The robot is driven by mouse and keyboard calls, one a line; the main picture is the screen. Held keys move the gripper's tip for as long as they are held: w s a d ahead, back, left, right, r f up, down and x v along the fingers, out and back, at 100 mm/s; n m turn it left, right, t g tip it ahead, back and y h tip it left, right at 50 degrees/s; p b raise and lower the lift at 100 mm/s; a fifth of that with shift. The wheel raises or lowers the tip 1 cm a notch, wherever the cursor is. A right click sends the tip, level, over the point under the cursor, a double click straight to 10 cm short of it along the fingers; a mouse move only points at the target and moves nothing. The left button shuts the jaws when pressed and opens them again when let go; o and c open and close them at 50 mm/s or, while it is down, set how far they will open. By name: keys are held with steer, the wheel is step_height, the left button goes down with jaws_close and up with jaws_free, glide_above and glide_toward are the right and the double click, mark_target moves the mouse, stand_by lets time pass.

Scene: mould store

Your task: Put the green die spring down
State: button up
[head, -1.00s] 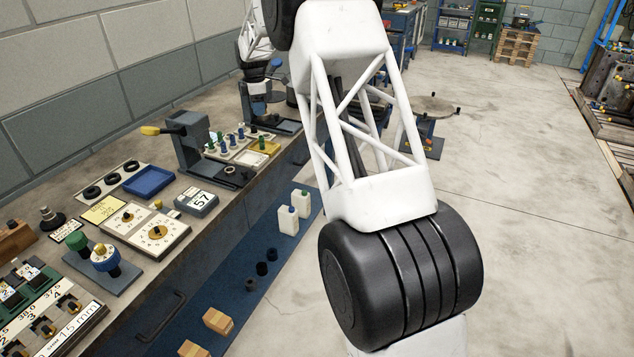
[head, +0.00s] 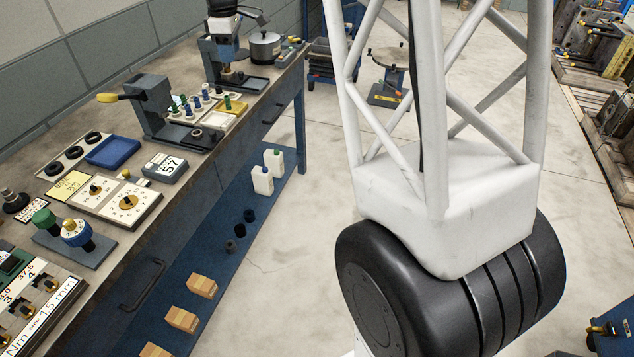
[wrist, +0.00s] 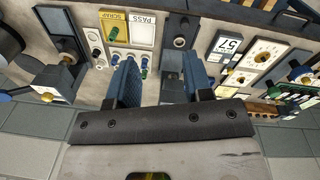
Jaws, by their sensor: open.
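My gripper (wrist: 160,62) shows in the wrist view, its two blue fingers apart and nothing visible between them. Beyond the fingertips, small green and blue springs stand on a pale rack. Several look alike, and I cannot tell which one the task names. In the head view, the end of my arm is small at the upper left, and its fingers cannot be made out.
A grey press (head: 150,100) with a yellow handle stands left of the rack. The SCRAP pad (wrist: 113,23) and PASS pad (wrist: 143,28) lie beyond the fingers. A display reading 57 (head: 165,167), a blue tray (head: 113,151) and a pot (head: 265,48) also stand on the bench.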

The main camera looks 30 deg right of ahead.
steer(key=s+r+m+t, duration=0.15)
steer(key=s+m, duration=0.75)
steer(key=s, duration=2.9)
steer(key=s+f+m, duration=0.3)
steer(key=s+f, duration=0.2)
steer(key=s, duration=0.7)
steer(key=shift+d+f+m, duration=0.2)
steer(key=shift+m, duration=0.1)
